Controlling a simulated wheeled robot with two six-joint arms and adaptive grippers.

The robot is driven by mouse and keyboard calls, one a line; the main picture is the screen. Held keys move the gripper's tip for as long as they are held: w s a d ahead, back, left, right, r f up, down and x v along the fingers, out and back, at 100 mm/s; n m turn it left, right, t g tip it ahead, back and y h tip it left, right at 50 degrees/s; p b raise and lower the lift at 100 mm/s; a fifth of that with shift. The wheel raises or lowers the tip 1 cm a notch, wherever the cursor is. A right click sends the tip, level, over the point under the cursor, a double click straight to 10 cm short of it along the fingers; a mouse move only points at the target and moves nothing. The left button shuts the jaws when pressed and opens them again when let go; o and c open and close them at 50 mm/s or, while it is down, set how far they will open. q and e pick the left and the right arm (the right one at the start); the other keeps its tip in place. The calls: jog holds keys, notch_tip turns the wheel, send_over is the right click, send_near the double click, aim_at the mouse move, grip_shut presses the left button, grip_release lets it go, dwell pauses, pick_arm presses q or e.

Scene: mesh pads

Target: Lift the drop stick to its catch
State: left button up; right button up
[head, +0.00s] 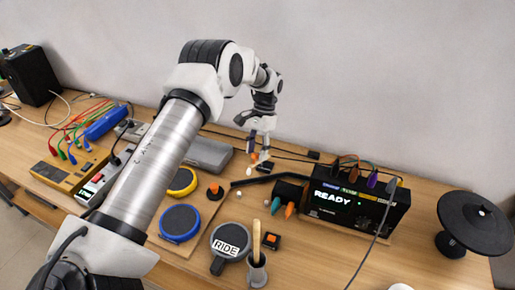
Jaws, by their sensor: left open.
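A thin black stick (268,178) runs roughly level beside a small dark block, with its left end over the table. It looks like the drop stick; its catch is too small to make out. My left gripper (258,160) is open and hangs just above and left of the stick's middle, fingers pointing down. It appears empty, and I cannot tell whether a fingertip touches anything. A wooden stick (257,238) stands upright in a grey cup (257,270) at the front. My right gripper is out of view.
A black module (360,212) reading READY, with cables, stands to the right. A round black pad (473,222) is beyond it. Yellow (182,181), blue (180,222) and RIDE (229,242) pads lie in front. A grey box (207,154) sits left of the gripper. The wall is behind.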

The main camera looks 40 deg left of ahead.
pick_arm(q)
jog(key=shift+r, duration=0.3)
jog(key=v, duration=1.1)
jog(key=shift+w, duration=0.15)
jog(key=shift+r, duration=0.15)
